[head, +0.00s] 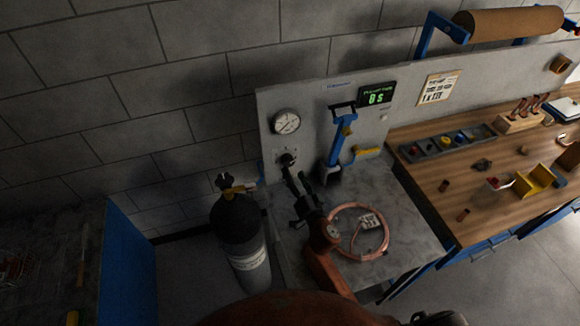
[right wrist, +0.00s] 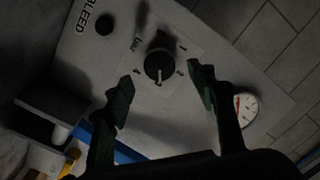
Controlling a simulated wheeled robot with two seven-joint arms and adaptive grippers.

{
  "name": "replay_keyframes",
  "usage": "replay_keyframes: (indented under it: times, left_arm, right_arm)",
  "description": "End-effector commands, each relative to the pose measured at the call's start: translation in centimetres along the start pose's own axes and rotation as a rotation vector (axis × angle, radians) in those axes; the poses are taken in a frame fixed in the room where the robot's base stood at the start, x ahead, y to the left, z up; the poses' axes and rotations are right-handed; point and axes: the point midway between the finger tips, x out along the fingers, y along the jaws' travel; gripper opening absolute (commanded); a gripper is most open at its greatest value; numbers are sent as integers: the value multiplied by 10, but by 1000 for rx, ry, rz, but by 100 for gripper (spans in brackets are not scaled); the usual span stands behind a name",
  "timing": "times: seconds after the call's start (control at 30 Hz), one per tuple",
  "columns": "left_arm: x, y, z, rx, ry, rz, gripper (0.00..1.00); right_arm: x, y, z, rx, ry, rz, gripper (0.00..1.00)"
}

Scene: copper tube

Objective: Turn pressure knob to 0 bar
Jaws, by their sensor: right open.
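The pressure knob (right wrist: 159,64) is a round dark knob on the pale panel, with a white pointer mark toward the bottom of the right wrist view. In the head view the knob (head: 287,158) sits below the gauge. My right gripper (head: 297,177) is open just in front of the knob. In the right wrist view its two fingertips (right wrist: 160,78) lie on either side of the knob, apart from it. The round white pressure gauge (head: 286,122) also shows in the wrist view (right wrist: 246,109). My left gripper is out of view.
A dark gas cylinder (head: 240,240) stands left of the metal bench (head: 410,225). A copper coil (head: 336,246) lies on the bench near my right arm. A blue lever tool (head: 338,140) stands right of the knob. A green display (head: 377,94) is above right.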

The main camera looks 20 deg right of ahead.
Motion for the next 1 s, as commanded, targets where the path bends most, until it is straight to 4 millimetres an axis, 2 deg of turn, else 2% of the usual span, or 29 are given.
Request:
replay_keyframes:
  times: [0.1, 0.3, 0.67, 1.0]
  left_arm:
    - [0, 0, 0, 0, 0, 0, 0]
    - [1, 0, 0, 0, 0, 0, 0]
    - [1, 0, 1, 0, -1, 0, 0]
    - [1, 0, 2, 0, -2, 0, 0]
  right_arm:
    - [20, 0, 0, -2, 0, -1, 51]
    - [42, 0, 0, -1, -1, 0, 51]
    - [47, 0, 0, 1, 0, 1, 51]
    - [46, 0, 0, 0, -1, 1, 28]
